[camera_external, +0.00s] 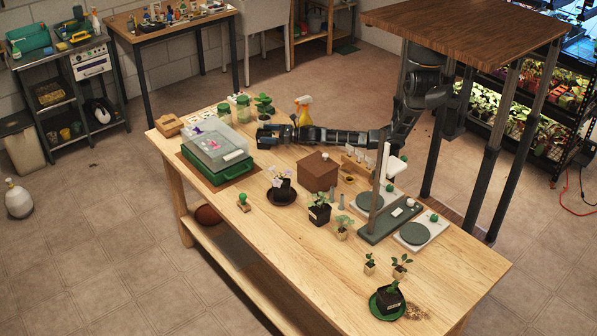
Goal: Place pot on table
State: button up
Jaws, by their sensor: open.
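Several potted plants stand on the wooden table (290,262); I cannot tell which pot the task means. A black square pot (319,215) with a seedling is near the middle, and a small tan pot (342,233) is beside it. A flowering plant in a dark pot (282,192) sits on a dark saucer. Two small tan pots (369,268) (399,271) and a black pot (389,300) on a green saucer stand near the front right. My gripper (262,137) is open over the back of the table, left of the yellow spray bottle, apart from these pots.
A clear-lidded green tray (232,172) stands at the left. A brown box (317,173), a grey post stand (378,235) and pale plates with green discs (412,233) crowd the middle and right. Green-lidded jars (243,108) are behind my gripper.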

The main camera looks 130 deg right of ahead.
jog(key=shift+s+a, duration=0.35)
jog(key=shift+s, duration=0.05)
notch_tip(320, 180, up, 7)
jog(key=shift+a, duration=0.1)
